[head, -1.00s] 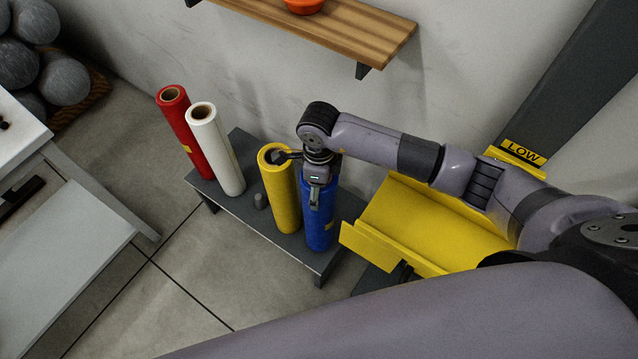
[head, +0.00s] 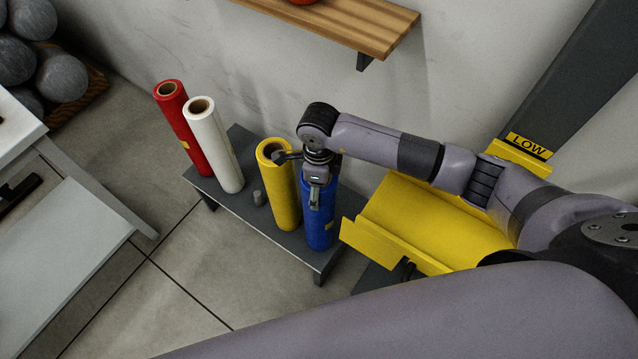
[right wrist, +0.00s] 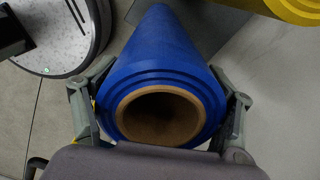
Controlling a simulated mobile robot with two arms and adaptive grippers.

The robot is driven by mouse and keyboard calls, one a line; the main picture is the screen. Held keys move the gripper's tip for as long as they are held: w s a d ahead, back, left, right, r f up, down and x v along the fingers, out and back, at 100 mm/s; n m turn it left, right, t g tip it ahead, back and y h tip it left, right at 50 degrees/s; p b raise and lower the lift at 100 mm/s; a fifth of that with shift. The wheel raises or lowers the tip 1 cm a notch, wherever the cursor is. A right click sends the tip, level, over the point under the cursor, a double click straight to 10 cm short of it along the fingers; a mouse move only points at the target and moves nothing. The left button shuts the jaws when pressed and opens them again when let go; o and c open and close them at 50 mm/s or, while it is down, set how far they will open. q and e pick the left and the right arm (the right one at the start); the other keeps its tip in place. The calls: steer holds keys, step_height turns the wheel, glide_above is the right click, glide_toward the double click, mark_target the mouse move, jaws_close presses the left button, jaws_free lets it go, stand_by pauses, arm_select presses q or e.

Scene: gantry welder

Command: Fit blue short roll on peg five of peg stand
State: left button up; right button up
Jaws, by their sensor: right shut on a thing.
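The blue short roll (head: 318,219) stands upright at the right end of the dark grey peg stand (head: 232,199) in the head view. My right gripper (head: 316,190) is above it with its fingers around the roll's top. In the right wrist view the blue roll (right wrist: 160,70) lies between the two fingers of my right gripper (right wrist: 164,112), its cardboard core facing the camera. Whether a peg is inside the roll is hidden. My left gripper is not in view.
A yellow roll (head: 281,195) stands just left of the blue one. A yellow trough (head: 430,225) lies close on the right; a wooden shelf (head: 340,22) hangs above.

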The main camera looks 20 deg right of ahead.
steer(key=shift+w, duration=0.15)
steer(key=o, duration=2)
steer(key=shift+f, duration=0.1)
steer(key=r, duration=1.2)
steer(key=shift+s, duration=0.2)
